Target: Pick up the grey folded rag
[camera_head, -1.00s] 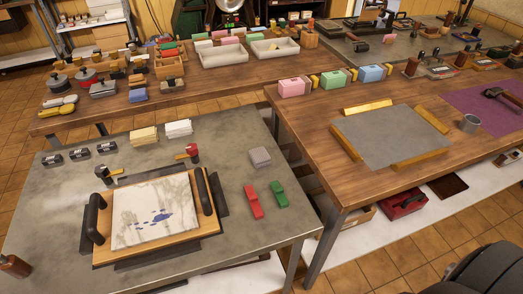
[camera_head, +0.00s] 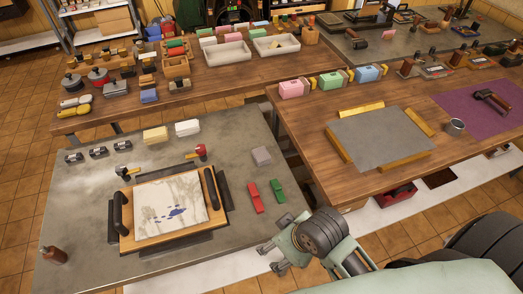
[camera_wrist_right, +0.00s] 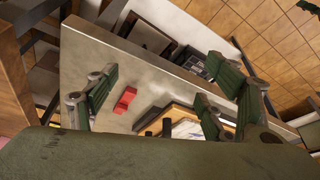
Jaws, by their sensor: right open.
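I cannot make out the rag in that view. My left gripper is not in view.
The red block (camera_head: 256,198) and green block (camera_head: 278,191) lie between gripper and rag. A wooden board (camera_head: 128,241) with black handles and a stained sheet is left of them. A wooden table (camera_head: 318,172) stands close on the right. Worktop around the rag is mostly clear.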

